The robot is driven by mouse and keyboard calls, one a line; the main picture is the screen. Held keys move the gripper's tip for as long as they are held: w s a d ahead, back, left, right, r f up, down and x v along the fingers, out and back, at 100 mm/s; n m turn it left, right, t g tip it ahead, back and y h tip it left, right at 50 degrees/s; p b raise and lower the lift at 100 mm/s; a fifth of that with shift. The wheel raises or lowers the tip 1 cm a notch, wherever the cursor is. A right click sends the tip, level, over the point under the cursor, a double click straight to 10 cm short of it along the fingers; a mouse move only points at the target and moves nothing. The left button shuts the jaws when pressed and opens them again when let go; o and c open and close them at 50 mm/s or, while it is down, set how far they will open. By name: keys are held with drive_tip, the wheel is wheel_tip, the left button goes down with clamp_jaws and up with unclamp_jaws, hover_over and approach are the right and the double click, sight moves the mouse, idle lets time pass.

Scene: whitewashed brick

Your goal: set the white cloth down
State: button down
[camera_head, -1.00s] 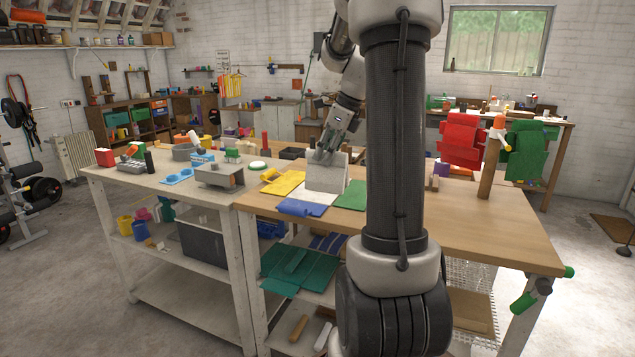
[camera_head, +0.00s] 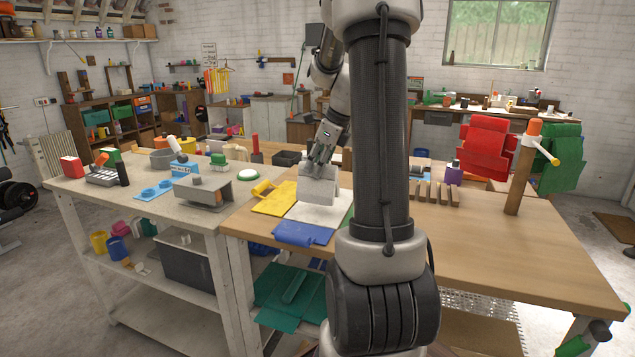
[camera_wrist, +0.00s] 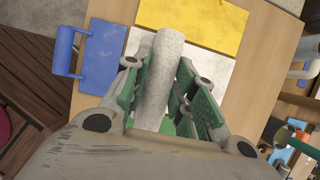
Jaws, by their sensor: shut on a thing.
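The white cloth (camera_head: 317,190) hangs folded from my gripper (camera_head: 319,163), over a white patch (camera_head: 304,214) on the wooden table. I cannot tell whether its lower edge touches the patch. In the wrist view, my gripper (camera_wrist: 158,68) has its green-padded fingers on either side of the cloth (camera_wrist: 158,85), which shows as a pale upright strip. The gripper is shut on it. The cloth hides part of the white patch, which also shows in the wrist view (camera_wrist: 208,68).
A yellow piece (camera_head: 270,203) lies left of the patch and a blue piece (camera_head: 300,234) in front. My arm hides part of the table on the right. A wooden post (camera_head: 519,180) with a red cloth (camera_head: 487,146) and a green one (camera_head: 562,160) stands at the right.

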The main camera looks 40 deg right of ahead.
sight(318, 182)
drive_tip(key=shift+f, duration=2.1)
drive_tip(key=shift+f, duration=0.1)
drive_tip(key=c, duration=1.2)
unclamp_jaws()
drive_tip(key=shift+o, duration=0.2)
